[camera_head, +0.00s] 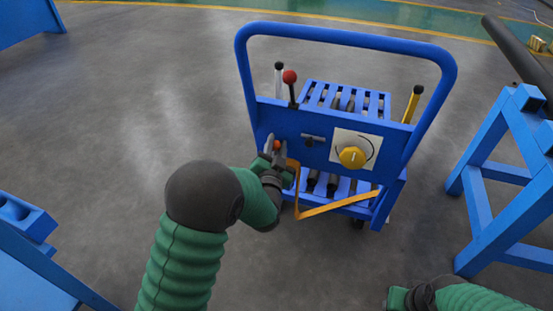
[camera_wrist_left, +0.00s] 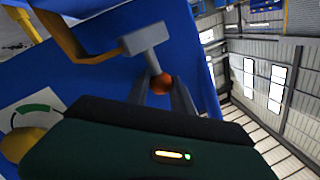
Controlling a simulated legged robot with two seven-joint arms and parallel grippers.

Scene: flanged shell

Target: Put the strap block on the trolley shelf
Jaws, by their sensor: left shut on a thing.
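My left gripper (camera_head: 276,150) is in front of the blue trolley's upright panel (camera_head: 320,118), at its lower left. In the left wrist view its two grey fingers (camera_wrist_left: 162,92) close around an orange ball. The ball appears to be the knob of the grey strap block (camera_wrist_left: 145,39), a T-shaped piece with an orange strap (camera_wrist_left: 75,45) at its side. In the head view the strap (camera_head: 335,204) hangs in a loop toward the trolley's right side. The slatted trolley shelf (camera_head: 320,95) lies behind the panel, partly hidden. My right gripper's fingers are not visible.
A white handle (camera_head: 278,80) and a yellow handle (camera_head: 412,103) stand beside the shelf. A blue push bar (camera_head: 345,35) arches above. Blue frames (camera_head: 500,165) flank the trolley; grey floor between is clear.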

